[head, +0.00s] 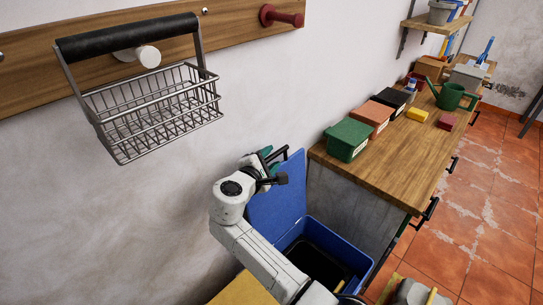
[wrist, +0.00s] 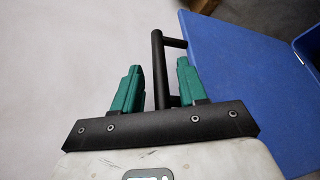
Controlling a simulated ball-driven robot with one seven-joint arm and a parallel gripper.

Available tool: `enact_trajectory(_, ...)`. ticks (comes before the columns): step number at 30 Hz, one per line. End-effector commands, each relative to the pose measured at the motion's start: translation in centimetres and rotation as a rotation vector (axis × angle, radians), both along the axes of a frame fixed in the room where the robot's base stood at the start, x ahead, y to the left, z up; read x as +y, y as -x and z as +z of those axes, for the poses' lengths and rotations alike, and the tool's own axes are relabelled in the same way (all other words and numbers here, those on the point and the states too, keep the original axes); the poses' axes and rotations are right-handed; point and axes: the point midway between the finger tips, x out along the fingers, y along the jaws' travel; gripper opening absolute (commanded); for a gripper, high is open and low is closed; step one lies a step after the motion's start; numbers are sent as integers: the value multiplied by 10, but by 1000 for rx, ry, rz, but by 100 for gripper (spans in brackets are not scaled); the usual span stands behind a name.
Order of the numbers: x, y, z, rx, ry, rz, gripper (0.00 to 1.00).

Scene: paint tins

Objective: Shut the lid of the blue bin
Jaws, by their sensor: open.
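The blue bin (head: 358,264) stands at the lower middle of the head view, left of the workbench. Its lid (head: 276,205) stands raised, close to the wall, and the bin's dark inside is showing. The lid also fills the right of the wrist view (wrist: 235,85). My gripper (head: 268,153) is at the top of the lid. In the wrist view, its teal fingers (wrist: 160,66) are open on either side of a black bar handle (wrist: 157,45) beside the lid. I cannot tell whether a finger touches the handle.
A wooden workbench (head: 400,165) stands right of the bin, with a green box (head: 347,139), other boxes and a green watering can (head: 453,97). A wire basket (head: 155,110) hangs on the wall at upper left. Tiled floor (head: 490,200) is open at right.

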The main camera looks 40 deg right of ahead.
Motion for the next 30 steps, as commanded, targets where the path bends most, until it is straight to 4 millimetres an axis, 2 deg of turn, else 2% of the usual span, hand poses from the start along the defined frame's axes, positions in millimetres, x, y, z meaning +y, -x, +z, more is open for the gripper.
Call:
enact_trajectory(4, -12, -4, -2, -1, 0, -1, 42)
enact_trajectory(14, -15, -5, -3, -2, -1, 0, 42)
enact_trajectory(27, -14, -5, -3, -2, -1, 0, 2)
enact_trajectory(30, -14, -5, -3, -2, -1, 0, 0)
